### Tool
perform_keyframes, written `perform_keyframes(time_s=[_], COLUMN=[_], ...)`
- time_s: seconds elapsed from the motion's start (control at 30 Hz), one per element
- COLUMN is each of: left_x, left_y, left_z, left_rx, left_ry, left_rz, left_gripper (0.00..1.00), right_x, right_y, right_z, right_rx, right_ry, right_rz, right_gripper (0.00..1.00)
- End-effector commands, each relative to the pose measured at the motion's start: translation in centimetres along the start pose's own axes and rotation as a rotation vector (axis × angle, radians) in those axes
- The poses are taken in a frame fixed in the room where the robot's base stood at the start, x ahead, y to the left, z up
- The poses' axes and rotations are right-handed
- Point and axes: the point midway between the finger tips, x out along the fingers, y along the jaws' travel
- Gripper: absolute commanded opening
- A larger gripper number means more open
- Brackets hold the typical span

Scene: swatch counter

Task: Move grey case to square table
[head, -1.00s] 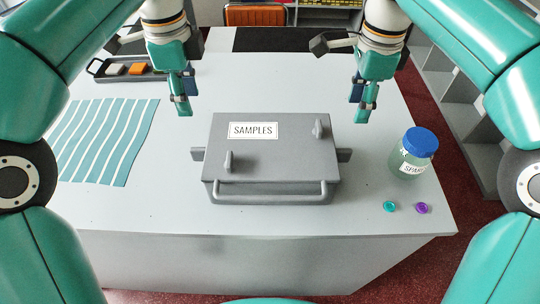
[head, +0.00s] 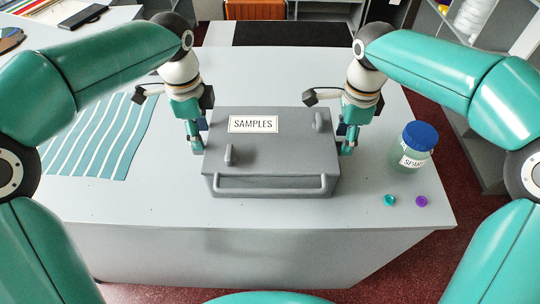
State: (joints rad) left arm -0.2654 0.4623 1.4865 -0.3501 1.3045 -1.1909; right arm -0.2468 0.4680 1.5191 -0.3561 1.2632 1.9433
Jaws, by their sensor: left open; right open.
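The grey case (head: 272,160) with a "SAMPLES" label lies flat on the pale counter, its front handle facing me. It has two latches on its lid and, at its sides, handles that my grippers now hide. My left gripper (head: 197,146) is open, low at the case's left side. My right gripper (head: 347,146) is open, low at the case's right side. Whether the fingers touch the side handles cannot be told. No square table can be made out for certain.
A jar with a blue lid (head: 412,148) stands right of the case, with a teal cap (head: 390,200) and a purple cap (head: 421,201) in front of it. A striped teal cloth (head: 100,138) lies to the left. The counter (head: 150,215) is clear in front.

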Motion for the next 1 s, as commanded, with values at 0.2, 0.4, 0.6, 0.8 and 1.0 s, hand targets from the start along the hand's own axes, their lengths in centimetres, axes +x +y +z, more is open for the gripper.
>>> perform_keyframes(time_s=[0.2, 0.4, 0.6, 0.8, 1.0], left_x=[3.4, 4.7, 4.9, 4.9, 4.9], left_y=[0.0, 0.0, 0.0, 0.0, 0.0], left_z=[0.0, 0.0, -0.1, -0.1, -0.1], left_rx=[0.000, 0.001, 0.001, 0.002, 0.002], left_ry=[-0.001, -0.001, 0.000, 0.000, 0.000], left_rz=[0.004, 0.000, 0.000, 0.000, 0.000], left_gripper=[0.46, 0.46, 0.46, 0.34, 0.01], right_x=[3.4, 4.7, 4.9, 4.9, 4.8], right_y=[0.0, 0.0, 0.0, 0.0, 0.0], right_z=[0.0, 0.0, 0.0, -0.1, -0.1], right_rx=[0.001, 0.000, 0.001, 0.001, 0.002], right_ry=[0.001, 0.000, 0.000, 0.000, 0.000], right_rz=[0.002, 0.000, 0.000, -0.001, -0.001], right_gripper=[0.46, 0.46, 0.46, 0.34, 0.01])
